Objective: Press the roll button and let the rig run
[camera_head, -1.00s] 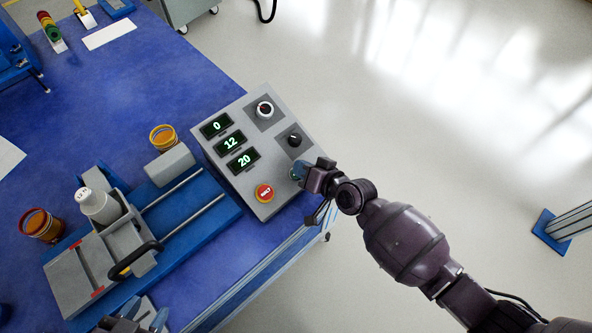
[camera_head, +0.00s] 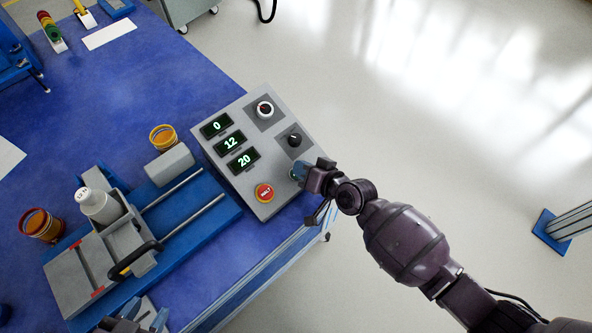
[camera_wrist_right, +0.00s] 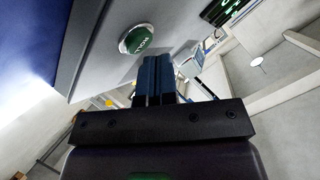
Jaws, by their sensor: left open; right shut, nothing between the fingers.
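The grey control box (camera_head: 225,172) stands at the table's right edge, its displays reading 0, 12 and 20. The green roll button (camera_wrist_right: 137,40) shows in the right wrist view, lettered and on the box face. My right gripper (camera_head: 298,172) is shut and empty at the box's lower right edge, covering most of the button in the head view. In the right wrist view its blue fingertips (camera_wrist_right: 155,62) are close beside the button; I cannot tell whether they touch. My left gripper (camera_head: 146,318) is open at the bottom edge, partly cut off.
A red halt button (camera_head: 265,193) sits on the box, left of my right gripper. The rig (camera_head: 120,245), with rails, a black handle and a white bottle (camera_head: 95,204), lies left of the box. Orange-filled cups (camera_head: 163,138) stand nearby. The floor at right is mostly clear.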

